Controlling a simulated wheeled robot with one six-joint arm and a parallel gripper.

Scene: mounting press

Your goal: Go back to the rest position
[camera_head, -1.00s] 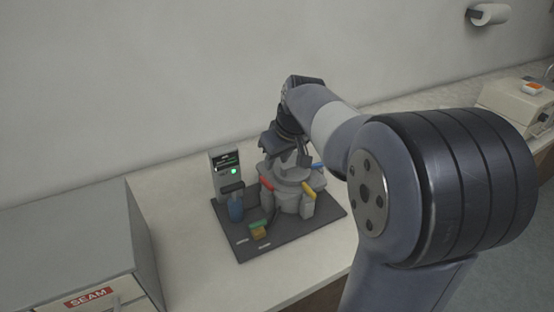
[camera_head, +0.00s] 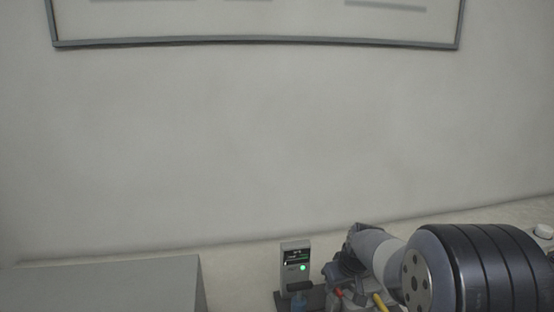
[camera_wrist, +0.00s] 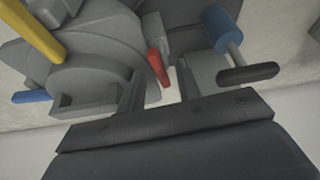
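The mounting press shows at the bottom of the head view, cut off by the frame edge and partly covered by my arm. Its control box (camera_head: 296,255) has a small screen and a lit green light. In the wrist view, the grey press body (camera_wrist: 105,50) fills the upper left, with a yellow handle (camera_wrist: 32,32), a blue handle (camera_wrist: 30,97) and a red handle (camera_wrist: 158,68). My gripper (camera_wrist: 161,88) is over the press, its two fingers apart and nothing seen held between them. In the head view my arm hides its fingertips.
A blue cylinder (camera_wrist: 219,28) and a black lever (camera_wrist: 248,74) are close by, right of my gripper in the wrist view. A grey cabinet (camera_head: 100,287) stands left of the press. The wall (camera_head: 250,150) behind is bare below a framed board (camera_head: 255,42).

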